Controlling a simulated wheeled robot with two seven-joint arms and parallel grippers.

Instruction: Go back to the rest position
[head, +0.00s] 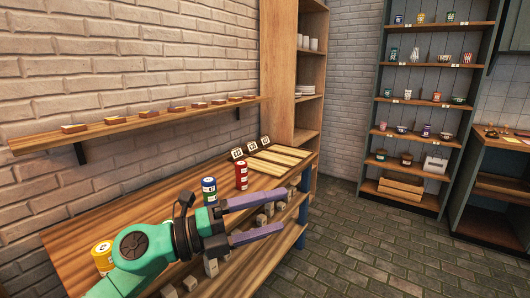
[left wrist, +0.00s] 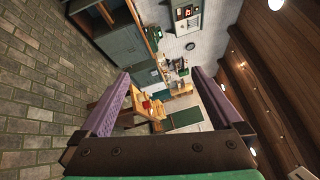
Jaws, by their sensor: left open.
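My left gripper (head: 272,218) comes in from the lower left in the head view, on a green arm with two purple fingers. The fingers are spread apart with nothing between them, in front of and above the wooden workbench (head: 78,236). In the left wrist view the two purple fingers (left wrist: 165,98) are also apart and empty, with the distant room between them. My right gripper is in neither view.
A yellow can (head: 102,256), a blue can (head: 209,190) and a red can (head: 241,175) stand on the workbench near my left arm. Wooden boards (head: 280,158) lie at its far end. A wall shelf (head: 140,122) runs above. Stone floor (head: 370,250) is clear at right.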

